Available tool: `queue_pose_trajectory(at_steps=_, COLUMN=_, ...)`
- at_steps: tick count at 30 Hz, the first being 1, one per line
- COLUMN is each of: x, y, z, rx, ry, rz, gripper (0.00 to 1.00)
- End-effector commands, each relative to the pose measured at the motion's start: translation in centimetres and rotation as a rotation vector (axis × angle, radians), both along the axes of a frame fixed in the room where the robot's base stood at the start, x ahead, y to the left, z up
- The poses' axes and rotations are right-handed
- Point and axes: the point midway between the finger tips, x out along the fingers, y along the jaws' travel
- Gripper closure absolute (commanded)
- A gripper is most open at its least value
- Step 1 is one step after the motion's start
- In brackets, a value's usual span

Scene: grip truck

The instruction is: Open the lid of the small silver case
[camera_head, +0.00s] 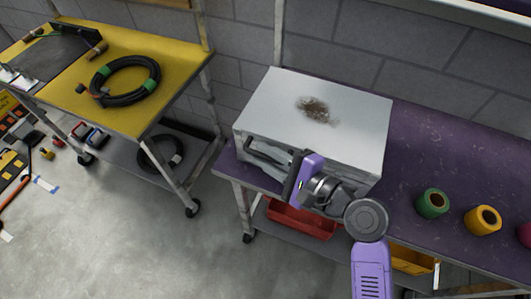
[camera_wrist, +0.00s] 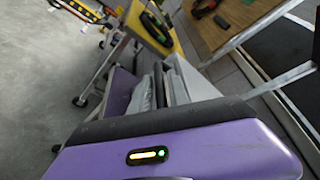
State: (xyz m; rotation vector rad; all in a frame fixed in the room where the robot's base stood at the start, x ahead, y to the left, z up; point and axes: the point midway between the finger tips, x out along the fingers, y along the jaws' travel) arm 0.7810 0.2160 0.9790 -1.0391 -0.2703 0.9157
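The small silver case (camera_head: 340,110) is a pale grey box on the purple-topped bench. Its lid is down and flat, with a brown smudge on top. My gripper (camera_head: 268,152) is at the case's front side, below the lid's front edge, its dark fingers pointing left along that face. The purple gripper body hides part of the front. In the wrist view my dark fingers (camera_wrist: 159,84) look close together, with pale case surface (camera_wrist: 190,82) beside them. I cannot tell whether they touch the lid or hold anything.
The purple bench top (camera_head: 420,150) carries a green roll (camera_head: 432,203) and a yellow roll (camera_head: 482,220) to the right. A red bin (camera_head: 300,220) sits on the shelf below. A yellow-topped cart (camera_head: 180,75) with a coiled black cable stands left. Grey floor lies open between.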

Motion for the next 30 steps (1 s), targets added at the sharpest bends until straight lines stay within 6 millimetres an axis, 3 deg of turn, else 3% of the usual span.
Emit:
queue_pose_trajectory(at_steps=7, x=0.03, y=0.09, z=-0.04, rx=0.0, ry=0.0, rz=0.0, gripper=0.78)
queue_pose_trajectory(at_steps=10, x=0.03, y=0.09, z=-0.03, rx=0.0, ry=0.0, rz=0.0, gripper=0.98)
queue_pose_trajectory(at_steps=11, x=0.03, y=0.09, z=-0.03, rx=0.0, ry=0.0, rz=0.0, gripper=1.0)
queue_pose_trajectory(at_steps=30, x=-0.01, y=0.07, z=-0.06, rx=0.001, ry=0.001, rz=0.001, gripper=1.0)
